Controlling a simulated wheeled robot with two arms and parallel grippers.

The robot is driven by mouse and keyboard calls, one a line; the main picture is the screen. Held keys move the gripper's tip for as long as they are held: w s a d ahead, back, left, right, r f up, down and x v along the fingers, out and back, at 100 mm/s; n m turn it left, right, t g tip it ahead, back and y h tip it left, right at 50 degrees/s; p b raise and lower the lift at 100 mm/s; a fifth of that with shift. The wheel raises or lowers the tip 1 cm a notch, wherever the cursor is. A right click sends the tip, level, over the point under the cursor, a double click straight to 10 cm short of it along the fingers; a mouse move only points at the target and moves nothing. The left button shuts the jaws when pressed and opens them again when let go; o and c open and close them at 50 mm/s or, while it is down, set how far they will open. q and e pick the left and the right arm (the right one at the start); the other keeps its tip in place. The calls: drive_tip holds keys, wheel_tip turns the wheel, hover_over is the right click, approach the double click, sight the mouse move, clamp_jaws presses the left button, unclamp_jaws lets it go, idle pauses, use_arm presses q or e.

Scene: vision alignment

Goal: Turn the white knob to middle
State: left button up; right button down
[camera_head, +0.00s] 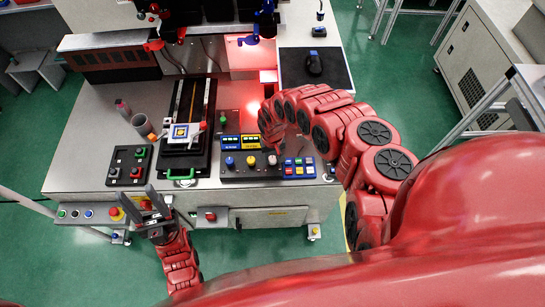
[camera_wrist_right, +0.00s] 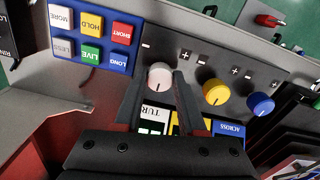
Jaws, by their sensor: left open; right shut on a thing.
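The white knob (camera_wrist_right: 160,77) is on the dark control panel, between the two fingers of my right gripper (camera_wrist_right: 161,86) in the right wrist view. The fingers are closed on its sides. A short dark mark shows on its face, but its exact setting is hard to tell. In the head view the white knob (camera_head: 272,160) is small, just below my right gripper (camera_head: 276,146). My left gripper (camera_head: 149,203) is open and empty in front of the table's front edge, away from the knob.
A yellow knob (camera_wrist_right: 216,92) and a blue knob (camera_wrist_right: 260,103) stand beside the white one. A blue keypad (camera_wrist_right: 92,38) with coloured buttons is on its other side. A black button box (camera_head: 129,166) and a black slide fixture (camera_head: 188,130) stand further left on the table.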

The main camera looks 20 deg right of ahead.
drive_tip(key=shift+w, duration=0.1)
drive_tip(key=c, duration=0.5)
unclamp_jaws()
drive_tip(key=shift+r, duration=0.15)
drive_tip(key=shift+r, duration=0.65)
wheel_tip(320, 180, up, 16)
drive_tip(key=p, duration=0.3)
drive_tip(key=shift+p, duration=0.4)
drive_tip(key=shift+f, duration=0.1)
